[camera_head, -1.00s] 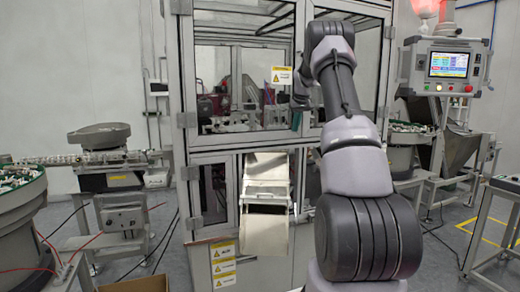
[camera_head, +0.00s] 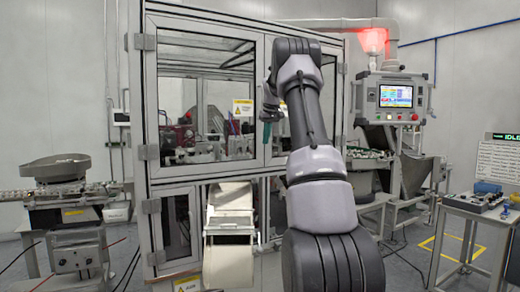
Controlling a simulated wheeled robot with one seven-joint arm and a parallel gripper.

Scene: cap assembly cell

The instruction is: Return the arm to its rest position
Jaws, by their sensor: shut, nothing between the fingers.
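My arm rises from the bottom of the head view, right of centre, and bends at its top in front of the glazed machine (camera_head: 150,115). My gripper (camera_head: 267,125) shows small and partly hidden at the far end of the arm, just left of the upper links. It is shut, with nothing seen in it. It appears in front of the machine's door frame; I cannot tell how far apart they are.
A pale chute (camera_head: 230,238) stands at the machine's front. A control panel (camera_head: 395,97) hangs on the right. A table with small parts (camera_head: 478,203) is at the far right, and a bowl feeder (camera_head: 56,168) at the left. Floor shows between the machine and table.

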